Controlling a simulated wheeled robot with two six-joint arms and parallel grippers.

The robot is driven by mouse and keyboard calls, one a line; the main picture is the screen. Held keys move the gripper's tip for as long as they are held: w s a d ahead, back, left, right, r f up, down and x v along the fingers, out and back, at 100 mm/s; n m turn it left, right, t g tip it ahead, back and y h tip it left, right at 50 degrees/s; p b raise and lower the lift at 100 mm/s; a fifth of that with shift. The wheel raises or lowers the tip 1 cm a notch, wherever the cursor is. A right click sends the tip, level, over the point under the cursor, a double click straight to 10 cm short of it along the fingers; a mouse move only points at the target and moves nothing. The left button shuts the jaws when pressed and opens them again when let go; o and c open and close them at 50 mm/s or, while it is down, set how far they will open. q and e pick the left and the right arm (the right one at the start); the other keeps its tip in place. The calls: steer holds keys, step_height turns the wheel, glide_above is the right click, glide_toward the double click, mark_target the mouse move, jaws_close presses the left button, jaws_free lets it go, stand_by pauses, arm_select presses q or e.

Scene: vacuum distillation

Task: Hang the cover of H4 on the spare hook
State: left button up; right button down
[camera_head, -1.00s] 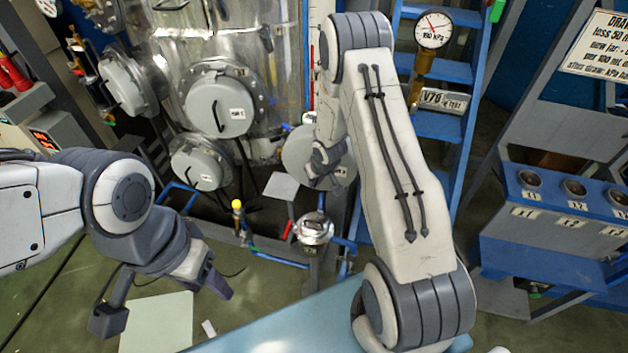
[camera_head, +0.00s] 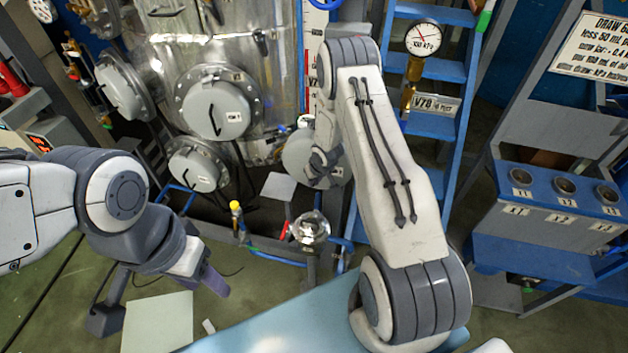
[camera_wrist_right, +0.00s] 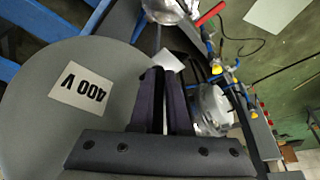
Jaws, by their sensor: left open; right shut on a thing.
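A round grey cover (camera_head: 297,157) is at my right gripper (camera_head: 322,165) in the head view, in front of the lower right of the metal vessel. In the right wrist view the cover (camera_wrist_right: 50,120) fills the left side and bears an upside-down "400 V" label. There the dark fingers of my right gripper (camera_wrist_right: 167,95) are closed together over its edge region; the gripped part is hidden. My left gripper (camera_head: 160,298) is open and empty, low at the left above the floor. I cannot make out an H4 mark or the spare hook.
The metal vessel (camera_head: 262,75) carries several round grey lids, one large (camera_head: 217,108) and one lower (camera_head: 194,167). A blue ladder (camera_head: 437,125) with a gauge (camera_head: 422,38) stands right of my right arm. A blue-topped rack (camera_head: 560,195) is further right. Blue pipes run low in front.

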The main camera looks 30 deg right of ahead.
steer(key=shift+w+f, duration=0.1)
steer(key=shift+f, duration=0.05)
steer(key=c, duration=0.8)
jaws_free()
steer(key=v, duration=1.1)
steer(key=s+a+r+n+b, duration=0.1)
steer(key=s+a+r+b, duration=0.15)
steer(key=a, duration=0.25)
steer(key=s+a+r+n+g+b, duration=0.1)
steer(key=s+a+b, duration=0.2)
steer(key=a+b, duration=0.15)
steer(key=s+a+r+n+b, duration=0.1)
steer(key=s+a+r+b, duration=0.15)
steer(key=a, duration=0.35)
steer(key=s+a+n+g+b, duration=0.1)
steer(key=s+a+b, duration=0.1)
steer(key=s, duration=0.5)
steer(key=s+a+n+g+b, duration=0.1)
steer(key=s+a+n+b, duration=0.1)
steer(key=s, duration=0.5)
steer(key=s+a+n+g+y+b, duration=0.1)
steer(key=s+a, duration=0.3)
steer(key=s, duration=0.4)
steer(key=shift+s+a+r+b, duration=0.1)
steer(key=shift+a+r+b, duration=0.1)
steer(key=shift+b, duration=0.7)
